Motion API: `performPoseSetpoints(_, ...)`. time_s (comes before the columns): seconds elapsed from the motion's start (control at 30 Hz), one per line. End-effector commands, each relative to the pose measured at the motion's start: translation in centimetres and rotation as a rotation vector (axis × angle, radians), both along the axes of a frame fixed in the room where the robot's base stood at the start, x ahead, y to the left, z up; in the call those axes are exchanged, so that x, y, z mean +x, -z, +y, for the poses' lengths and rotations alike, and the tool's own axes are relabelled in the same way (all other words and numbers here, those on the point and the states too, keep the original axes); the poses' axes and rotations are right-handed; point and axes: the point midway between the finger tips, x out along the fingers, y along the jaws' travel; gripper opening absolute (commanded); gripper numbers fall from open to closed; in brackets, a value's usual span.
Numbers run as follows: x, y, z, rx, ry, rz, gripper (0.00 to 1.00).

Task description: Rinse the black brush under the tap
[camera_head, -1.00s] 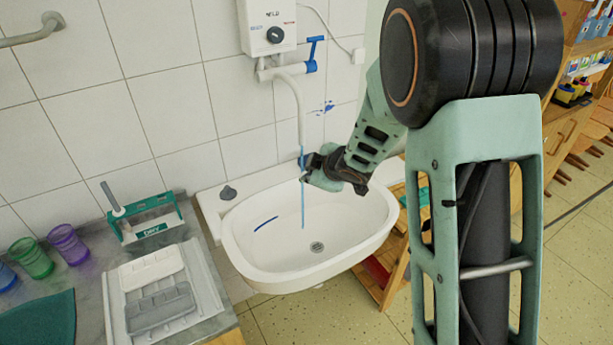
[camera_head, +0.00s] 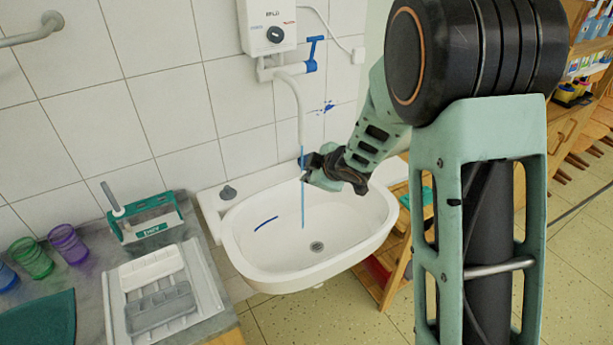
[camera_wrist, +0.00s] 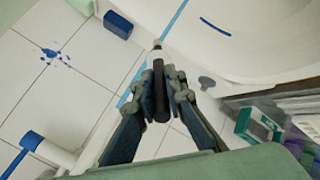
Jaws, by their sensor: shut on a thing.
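My gripper (camera_head: 308,170) is over the back of the white sink (camera_head: 262,268), beside the tap's spout. In the wrist view my gripper (camera_wrist: 163,88) is shut on the black brush (camera_wrist: 160,92). The brush's dark handle lies between the fingers, and its pale end points away from my gripper, towards the stream. In the head view the brush is too small to make out. The tap (camera_head: 299,112) has a white spout and a blue handle (camera_head: 314,50). A thin blue stream (camera_head: 302,208) falls from it into the basin, close by the fingertips. I cannot tell whether it touches the bristles.
A teal-framed holder (camera_head: 148,217), purple cup (camera_head: 68,244), green cup (camera_head: 31,258) and white tray (camera_head: 165,292) stand on the left counter. A wooden shelf (camera_head: 392,270) is right of the sink.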

Motion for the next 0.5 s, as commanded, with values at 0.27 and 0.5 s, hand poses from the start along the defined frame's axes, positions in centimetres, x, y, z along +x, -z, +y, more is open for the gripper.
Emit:
performPoseSetpoints(0.27, -1.4, 0.1, -0.5, 0.001, 0.002, 0.0, 0.0)
performPoseSetpoints(0.5, -3.2, 0.0, -1.1, 0.001, 0.001, -0.001, 0.0)
